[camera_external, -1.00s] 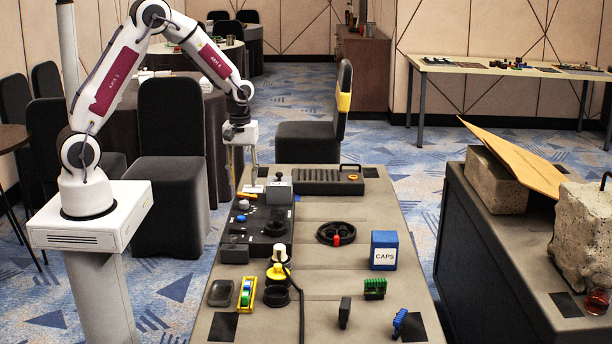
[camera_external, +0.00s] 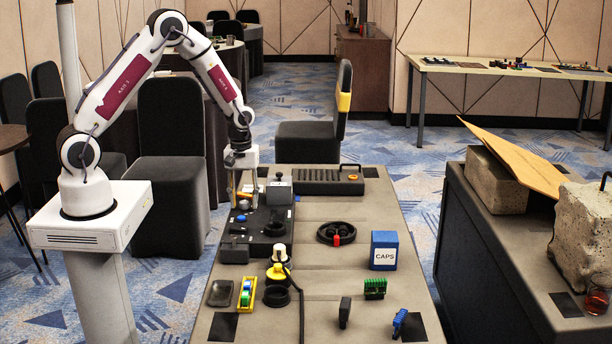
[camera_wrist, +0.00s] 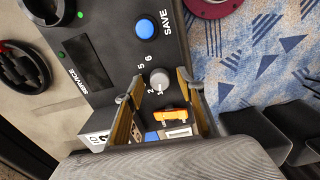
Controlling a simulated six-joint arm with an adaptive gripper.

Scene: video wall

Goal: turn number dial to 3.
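The number dial (camera_wrist: 159,78) is a small grey-white knob on a dark control panel (camera_wrist: 110,65) in the wrist view. Digits 1, 2, 5 and 6 show around it; 3 and 4 seem hidden by a finger. I cannot tell exactly where its pointer stands. My gripper (camera_wrist: 156,86) is open, its two fingers apart on either side of the dial in that view; contact cannot be told. In the external view my gripper (camera_external: 243,202) points down over the far left part of the panel, and the dial is hard to make out between the fingers.
A blue button (camera_wrist: 145,28) marked SAVE sits beside the dial. An orange part (camera_wrist: 170,116) lies close to the fingers. A black handwheel (camera_external: 336,233) and a blue CAPS box (camera_external: 384,251) are farther right on the table.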

